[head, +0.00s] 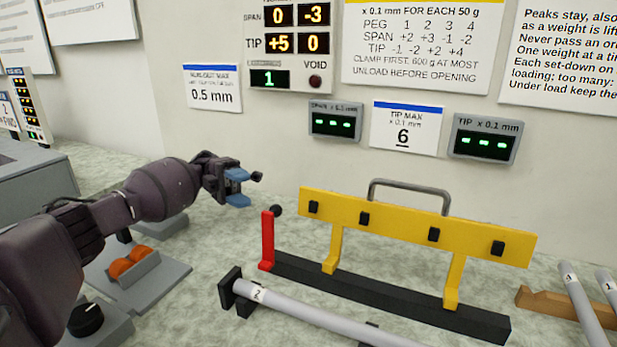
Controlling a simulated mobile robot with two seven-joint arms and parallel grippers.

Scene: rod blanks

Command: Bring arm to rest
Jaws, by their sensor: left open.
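My left arm comes in from the left, and its gripper (239,188) with blue fingertips hangs above the bench, left of the yellow rack. It is open and I see nothing between its fingers. The tips point right, toward the red lever (267,241) with a black ball knob, and look apart from it in this view. My right gripper is not in view.
A yellow pegged rack (388,222) with a grey handle stands on a black base bar (400,300). A grey rod (310,316) lies in front on a black support. More rods (578,300) rest at right. Displays (485,137) hang behind.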

